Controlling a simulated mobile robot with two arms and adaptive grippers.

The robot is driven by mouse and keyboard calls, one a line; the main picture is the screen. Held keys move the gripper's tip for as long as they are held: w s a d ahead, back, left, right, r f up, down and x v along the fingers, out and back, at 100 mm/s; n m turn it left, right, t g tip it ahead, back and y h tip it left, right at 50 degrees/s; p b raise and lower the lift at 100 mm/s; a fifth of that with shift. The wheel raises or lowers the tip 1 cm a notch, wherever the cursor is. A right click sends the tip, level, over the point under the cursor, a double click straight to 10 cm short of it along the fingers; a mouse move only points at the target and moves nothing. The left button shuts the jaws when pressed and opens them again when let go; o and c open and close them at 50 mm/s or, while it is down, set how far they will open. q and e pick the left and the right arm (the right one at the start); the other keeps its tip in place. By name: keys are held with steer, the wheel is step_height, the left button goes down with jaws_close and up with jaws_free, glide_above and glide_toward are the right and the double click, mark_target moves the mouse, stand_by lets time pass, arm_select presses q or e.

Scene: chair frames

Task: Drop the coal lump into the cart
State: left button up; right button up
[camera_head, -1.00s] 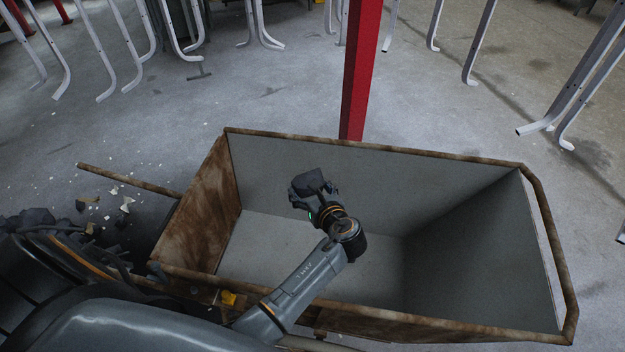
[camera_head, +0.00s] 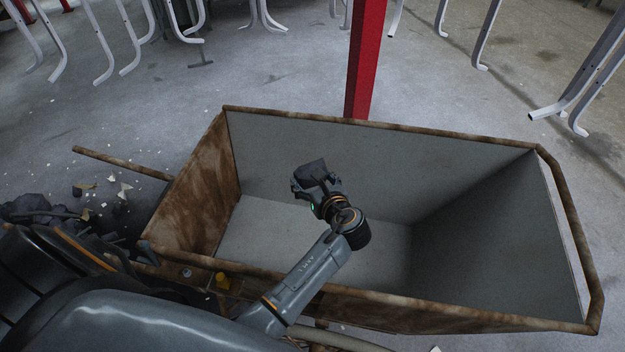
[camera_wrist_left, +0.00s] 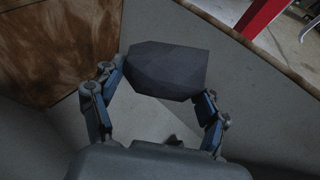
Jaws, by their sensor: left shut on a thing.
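The coal lump (camera_head: 313,171) is dark grey and angular. My left gripper (camera_head: 317,186) is shut on it and holds it over the open cart, inside the rim outline in the head view. In the left wrist view the lump (camera_wrist_left: 168,70) sits between the two fingers of the gripper (camera_wrist_left: 160,85). The cart (camera_head: 400,127) is a large open box with rusty brown rims, a rusty left end and grey inner walls. Its visible floor is bare. My right gripper is not in view.
A red post (camera_head: 366,60) stands just behind the cart. White bent chair frames (camera_head: 585,75) stand or hang at the back and right. A pile of dark lumps (camera_head: 30,208) and pale chips lies on the floor at left. A rusty bar (camera_head: 120,163) sticks out left of the cart.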

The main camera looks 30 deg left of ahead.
arm_select(q)
steer(key=o, duration=1.4)
steer(key=shift+c, duration=0.2)
steer(key=v, duration=0.7)
steer(key=shift+s+d, duration=0.2)
